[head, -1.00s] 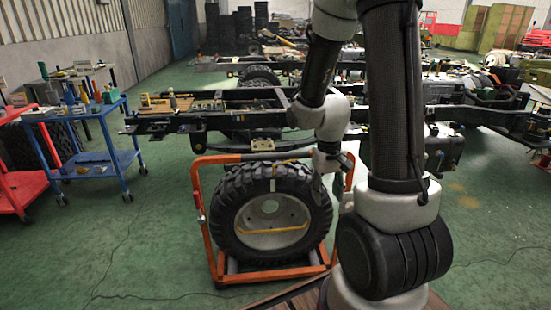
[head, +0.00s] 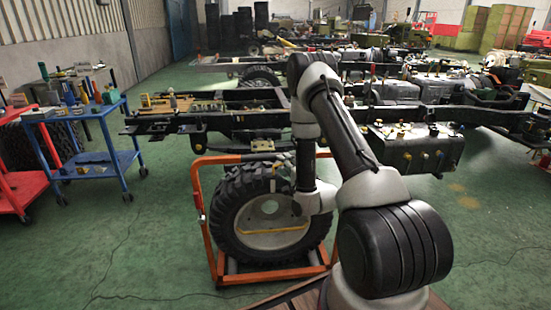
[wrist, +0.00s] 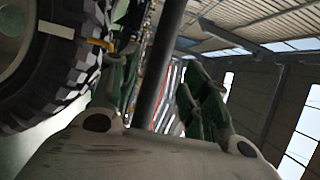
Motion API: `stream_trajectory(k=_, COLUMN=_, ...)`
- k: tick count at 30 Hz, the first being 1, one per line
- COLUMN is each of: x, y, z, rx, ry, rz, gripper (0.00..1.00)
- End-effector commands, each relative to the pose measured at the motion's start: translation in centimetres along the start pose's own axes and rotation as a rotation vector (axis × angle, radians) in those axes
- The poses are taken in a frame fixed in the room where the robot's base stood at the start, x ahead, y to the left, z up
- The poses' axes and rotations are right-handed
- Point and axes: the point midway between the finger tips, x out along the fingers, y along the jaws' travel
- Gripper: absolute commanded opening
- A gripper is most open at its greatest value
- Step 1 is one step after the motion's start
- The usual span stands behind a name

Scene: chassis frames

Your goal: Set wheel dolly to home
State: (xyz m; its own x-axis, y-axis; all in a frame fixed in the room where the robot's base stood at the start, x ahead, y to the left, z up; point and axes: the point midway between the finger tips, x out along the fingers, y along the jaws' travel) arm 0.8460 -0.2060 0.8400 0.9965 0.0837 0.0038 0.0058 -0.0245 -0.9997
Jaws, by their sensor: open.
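The wheel dolly (head: 207,236) is an orange tubular frame on the green floor, in the lower middle of the head view. A large black off-road tyre (head: 228,218) with a grey rim stands upright in it, with a yellow strap or bar across the rim. The tyre (wrist: 80,80) fills the left of the wrist view. My gripper (wrist: 162,78) is open, its two green fingers spread to the right of the tyre. In the head view my wrist is in front of the tyre's right side, and hides part of it and of the frame.
A dark bar (wrist: 165,65) crosses between the fingers in the wrist view; I cannot tell what it is. A truck chassis (head: 240,120) stands behind the dolly. A blue tool cart (head: 80,125) and a red cart (head: 12,190) are at left. Floor left of the dolly is clear.

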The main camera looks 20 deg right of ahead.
Motion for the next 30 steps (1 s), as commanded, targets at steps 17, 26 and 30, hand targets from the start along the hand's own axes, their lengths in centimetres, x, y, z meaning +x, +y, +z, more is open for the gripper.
stream_trajectory(k=17, x=7.4, y=0.1, z=0.0, rx=0.025, ry=0.000, rz=0.003, gripper=0.46)
stream_trajectory(k=26, x=7.8, y=0.1, z=0.0, rx=0.025, ry=0.000, rz=0.003, gripper=0.46)
stream_trajectory(k=30, x=7.8, y=0.1, z=0.0, rx=0.025, ry=0.000, rz=0.004, gripper=0.25)
